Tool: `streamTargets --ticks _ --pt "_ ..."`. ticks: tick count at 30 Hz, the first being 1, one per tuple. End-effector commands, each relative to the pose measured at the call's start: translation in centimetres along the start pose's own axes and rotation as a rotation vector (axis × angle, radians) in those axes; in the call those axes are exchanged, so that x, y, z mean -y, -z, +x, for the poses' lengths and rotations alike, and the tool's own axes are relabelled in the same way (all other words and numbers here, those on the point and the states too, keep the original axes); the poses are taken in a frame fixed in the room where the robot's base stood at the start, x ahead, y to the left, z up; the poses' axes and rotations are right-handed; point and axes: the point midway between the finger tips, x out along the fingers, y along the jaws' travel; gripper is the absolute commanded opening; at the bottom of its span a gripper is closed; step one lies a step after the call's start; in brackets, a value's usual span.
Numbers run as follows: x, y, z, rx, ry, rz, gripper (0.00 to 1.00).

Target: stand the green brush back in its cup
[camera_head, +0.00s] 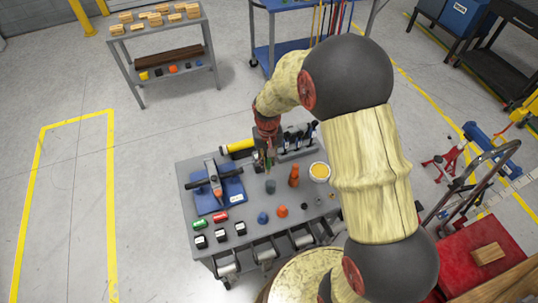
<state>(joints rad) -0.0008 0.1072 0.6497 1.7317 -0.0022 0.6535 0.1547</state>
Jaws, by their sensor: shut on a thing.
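My gripper (263,157) hangs over the back middle of the grey cart and points down. It is shut on the green brush (269,164), which shows as a thin, roughly upright green sliver, mostly hidden by the fingers. A small dark grey cup (270,187) stands on the cart just in front of the brush, nearer the camera. The brush appears apart from this cup. The brush's lower tip is too small to make out.
On the cart (188,164), an orange bottle (293,176) and a white tub with yellow contents (319,171) stand right of the cup. A blue mat (203,202) with a tool lies left. A black rack (298,139) stands behind. Small coloured parts line the front.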

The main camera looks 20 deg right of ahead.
Motion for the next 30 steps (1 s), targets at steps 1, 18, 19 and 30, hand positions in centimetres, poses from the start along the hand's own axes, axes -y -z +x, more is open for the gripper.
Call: streamTargets --ticks 1,18,19,30 --pt "-0.1 -0.8 -1.7 -0.004 0.001 0.056 0.00" --pt "-0.6 -4.2 -4.2 0.001 0.001 0.327 0.00" --pt "-0.6 -4.2 -4.0 0.001 0.001 0.326 0.00" --pt "-0.6 -4.2 -1.8 0.000 0.001 0.325 0.00"
